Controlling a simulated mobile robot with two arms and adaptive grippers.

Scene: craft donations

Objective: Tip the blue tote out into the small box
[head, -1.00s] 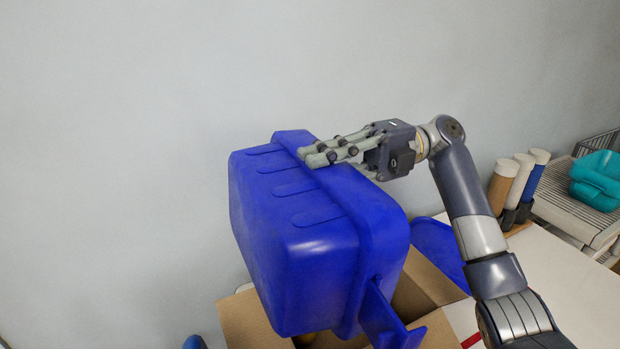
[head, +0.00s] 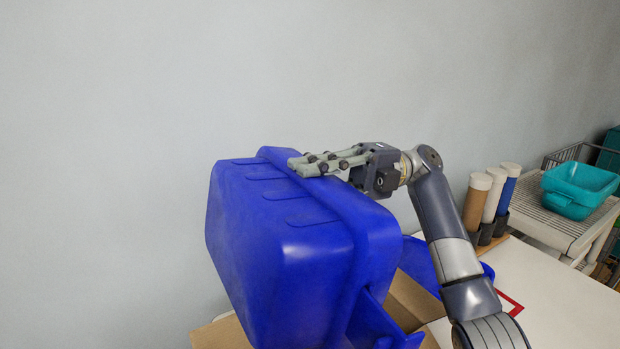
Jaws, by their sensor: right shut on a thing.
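The blue tote (head: 270,230) is tilted on its side in the air, its ribbed underside toward me and up. My right gripper (head: 322,163) is shut on the tote at its upper edge. The tote's opening faces away, so its contents are hidden. The small box (head: 400,305) is open brown cardboard below the tote, with flaps showing at its left and right. The tote hides most of the box's inside. My left gripper is not in view.
Another blue piece (head: 420,262) lies behind the box on the white table (head: 555,300). Brown, white and blue tubes (head: 490,205) stand in a holder at the right. A teal basket (head: 578,190) sits on a slatted cart (head: 540,215). A plain wall is behind.

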